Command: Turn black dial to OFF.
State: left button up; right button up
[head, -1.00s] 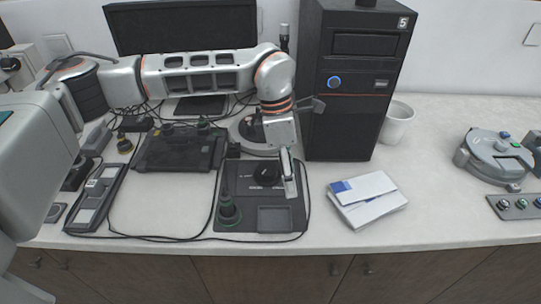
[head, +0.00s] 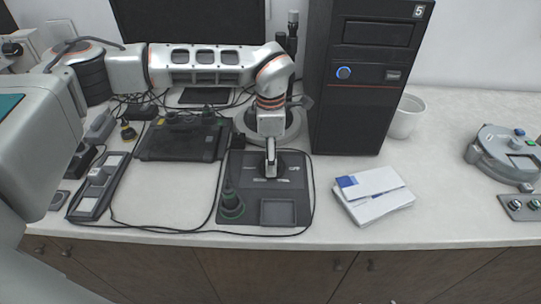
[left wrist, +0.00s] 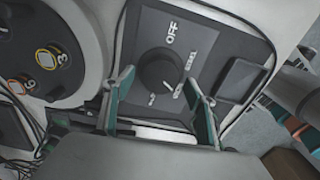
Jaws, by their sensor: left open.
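The black dial (left wrist: 157,72) sits on a dark panel (left wrist: 208,38) in the left wrist view. OFF is printed in white above it, with smaller labels to its right and below. A short white mark shows near the dial's lower right edge; I cannot tell exactly which label it points to. My left gripper (left wrist: 158,84) is open, its green-edged fingers on either side of the dial. I cannot tell whether they touch it. In the head view the left gripper (head: 271,172) points down over the panel (head: 249,210) and partly covers the dial.
A green-based black knob (head: 231,206) and a square recess (head: 278,212) are on the same panel. A black computer tower (head: 360,110) stands behind on the right. White booklets (head: 375,193) lie to the right. Cables run around the panel.

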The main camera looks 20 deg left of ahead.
pick_arm(q)
jog(key=c, duration=1.1)
